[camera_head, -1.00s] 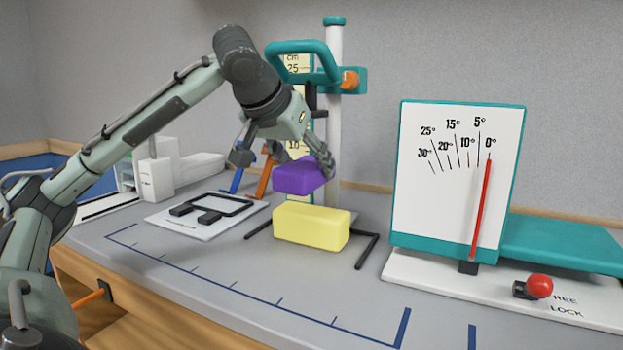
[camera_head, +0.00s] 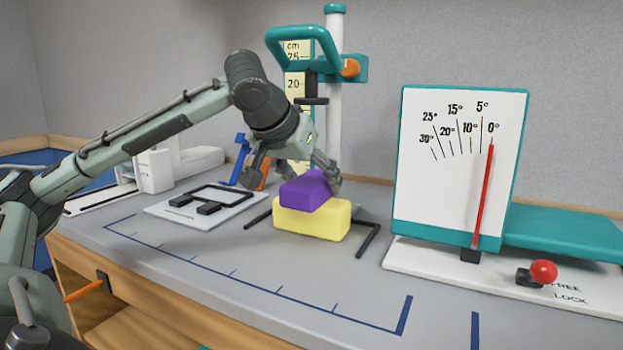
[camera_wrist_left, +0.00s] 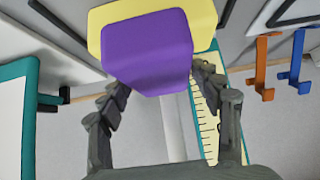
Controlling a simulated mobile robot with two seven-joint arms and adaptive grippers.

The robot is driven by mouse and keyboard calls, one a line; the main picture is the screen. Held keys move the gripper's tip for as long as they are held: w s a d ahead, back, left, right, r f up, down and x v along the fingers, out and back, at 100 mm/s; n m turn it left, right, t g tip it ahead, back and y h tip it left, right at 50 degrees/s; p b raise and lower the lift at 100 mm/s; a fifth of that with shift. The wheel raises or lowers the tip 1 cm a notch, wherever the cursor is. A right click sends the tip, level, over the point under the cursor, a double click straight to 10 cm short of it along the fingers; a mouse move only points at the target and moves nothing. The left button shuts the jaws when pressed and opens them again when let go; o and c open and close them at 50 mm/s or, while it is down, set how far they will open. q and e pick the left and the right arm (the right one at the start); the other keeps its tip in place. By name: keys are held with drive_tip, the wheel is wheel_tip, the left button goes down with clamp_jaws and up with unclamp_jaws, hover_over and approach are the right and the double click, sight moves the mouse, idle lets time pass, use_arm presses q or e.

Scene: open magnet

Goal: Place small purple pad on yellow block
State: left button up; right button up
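The small purple pad (camera_head: 306,189) sits on top of the yellow block (camera_head: 312,222), slightly turned and toward the block's left. In the left wrist view the pad (camera_wrist_left: 148,50) covers most of the block (camera_wrist_left: 204,14). No clear gap shows between pad and block. My left gripper (camera_head: 298,170) reaches down from behind the pad, with a finger on either side of it. It also shows in the left wrist view (camera_wrist_left: 162,88), its fingertips at the pad's sides. It appears shut on the pad. The far fingertip contact is partly hidden. My right gripper is not in view.
A dial board (camera_head: 459,165) with a red pointer and a red knob (camera_head: 543,271) stand at the right. A teal-handled height gauge (camera_head: 302,52) rises behind the block. A white plate (camera_head: 240,205) with black brackets lies left. The grey bench front is clear.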

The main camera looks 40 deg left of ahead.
use_arm(q)
drive_tip(key=shift+o, duration=0.7)
drive_tip(key=shift+r, duration=0.15)
drive_tip(key=p+v, duration=0.2)
drive_tip(key=v, duration=1)
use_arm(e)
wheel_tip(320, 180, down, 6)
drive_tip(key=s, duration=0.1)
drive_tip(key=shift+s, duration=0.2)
